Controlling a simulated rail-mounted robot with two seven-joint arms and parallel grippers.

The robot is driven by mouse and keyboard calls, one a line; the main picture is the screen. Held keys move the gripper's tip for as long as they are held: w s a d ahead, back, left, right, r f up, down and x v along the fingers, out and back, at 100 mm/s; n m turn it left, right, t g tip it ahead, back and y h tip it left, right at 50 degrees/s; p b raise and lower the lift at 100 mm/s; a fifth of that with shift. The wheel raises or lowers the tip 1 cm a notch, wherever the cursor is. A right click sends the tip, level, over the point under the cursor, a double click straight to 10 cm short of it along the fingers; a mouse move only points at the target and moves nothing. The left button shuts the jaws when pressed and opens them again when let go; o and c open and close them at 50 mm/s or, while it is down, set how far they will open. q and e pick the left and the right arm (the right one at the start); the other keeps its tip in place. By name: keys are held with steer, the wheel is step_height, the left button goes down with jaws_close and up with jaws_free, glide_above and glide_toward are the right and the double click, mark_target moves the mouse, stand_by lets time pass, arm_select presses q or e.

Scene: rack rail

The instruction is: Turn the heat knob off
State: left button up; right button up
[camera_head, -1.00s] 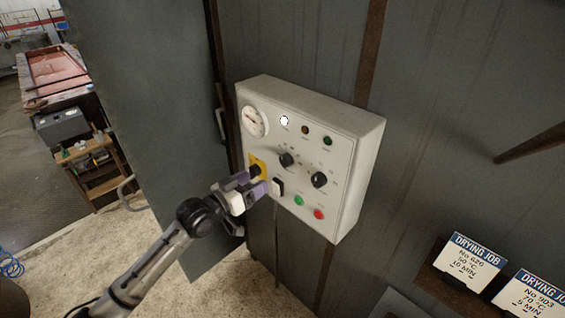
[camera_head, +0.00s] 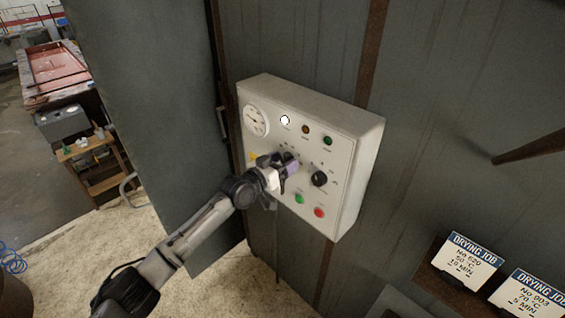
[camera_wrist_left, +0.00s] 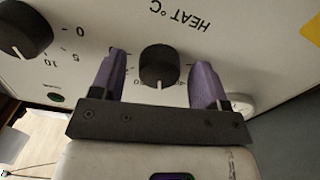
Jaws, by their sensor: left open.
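The control box (camera_head: 262,88) hangs on the grey metal wall. The heat knob is black and round; in the left wrist view the heat knob (camera_wrist_left: 159,66) sits under the upside-down "HEAT °C" lettering, its white mark toward the gripper. My left gripper (camera_wrist_left: 160,75) is open, with one purple finger on each side of the knob; I cannot tell whether they touch it. In the head view my left gripper (camera_head: 290,163) covers the heat knob. My right gripper is not in view.
A second black knob (camera_head: 319,179) is right of the gripper and shows in the left wrist view (camera_wrist_left: 24,30). Below it are a green button (camera_head: 299,199) and a red button (camera_head: 319,212). A round gauge (camera_head: 256,120) is at upper left. Drying job cards (camera_head: 467,262) stand at lower right.

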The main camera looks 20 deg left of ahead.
arm_select(q)
steer(key=shift+c, duration=0.4)
steer(key=c, duration=0.8)
steer(key=shift+c, duration=0.2)
steer(key=shift+n, duration=0.3)
steer(key=n, duration=0.2)
steer(key=shift+n, duration=0.4)
steer(key=n, duration=0.3)
steer(key=shift+d+n, duration=0.1)
steer(key=shift+n, duration=0.2)
steer(key=n+p, duration=0.2)
steer(key=n, duration=0.2)
steer(key=shift+r, duration=0.1)
steer(key=shift+n+p, duration=0.9)
steer(key=shift+n, duration=1.5)
